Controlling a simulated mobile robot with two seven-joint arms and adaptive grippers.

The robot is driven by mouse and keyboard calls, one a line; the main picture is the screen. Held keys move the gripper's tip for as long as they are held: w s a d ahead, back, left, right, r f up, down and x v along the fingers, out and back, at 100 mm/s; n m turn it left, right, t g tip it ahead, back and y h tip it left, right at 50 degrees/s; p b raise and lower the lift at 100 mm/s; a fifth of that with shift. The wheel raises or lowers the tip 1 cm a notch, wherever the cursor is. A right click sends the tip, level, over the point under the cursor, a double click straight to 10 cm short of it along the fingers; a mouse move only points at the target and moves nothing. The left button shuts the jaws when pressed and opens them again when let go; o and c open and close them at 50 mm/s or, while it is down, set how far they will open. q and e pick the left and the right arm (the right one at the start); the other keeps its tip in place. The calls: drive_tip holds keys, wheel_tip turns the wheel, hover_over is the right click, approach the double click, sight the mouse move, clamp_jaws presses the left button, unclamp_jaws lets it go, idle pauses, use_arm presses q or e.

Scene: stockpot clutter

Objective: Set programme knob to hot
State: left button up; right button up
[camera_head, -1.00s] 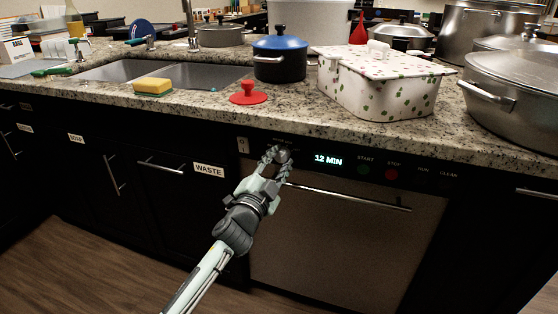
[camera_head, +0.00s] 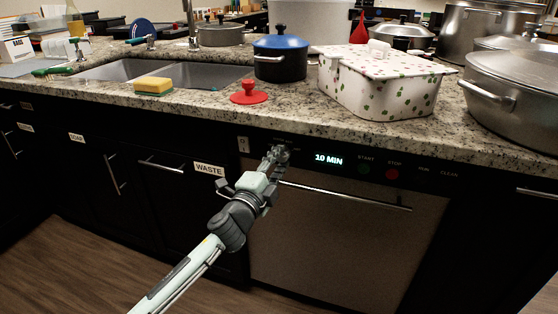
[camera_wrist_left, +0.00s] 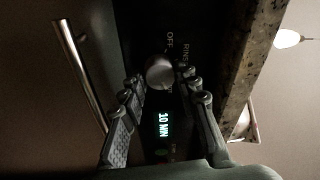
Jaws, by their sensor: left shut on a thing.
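The round metal programme knob (camera_wrist_left: 159,72) sits on the dark front panel of the dishwasher (camera_head: 345,235). In the left wrist view, the labels OFF and RINS… show beside it; I cannot read a hot label. My left gripper (camera_head: 277,155) is at the knob, shut on it, with one finger on each side in the left wrist view (camera_wrist_left: 160,76). The fingers largely hide the knob in the head view. The lit display (camera_head: 328,160) reads 10 MIN. My right gripper is not in view.
The dishwasher's bar handle (camera_head: 345,197) runs just below the panel. The granite counter edge (camera_head: 300,132) overhangs above. A green start button (camera_head: 364,169) and a red stop button (camera_head: 392,174) lie right of the display. The floor in front is clear.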

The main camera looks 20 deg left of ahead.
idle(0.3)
use_arm(q)
drive_tip(key=o, duration=1.2)
drive_tip(key=shift+c, duration=0.2)
drive_tip(key=shift+s, duration=0.1)
drive_tip(key=s+a, duration=0.1)
drive_tip(key=s, duration=1)
drive_tip(key=shift+s+a+f, duration=0.2)
drive_tip(key=shift+s+f, duration=0.15)
drive_tip(key=shift+f, duration=0.1)
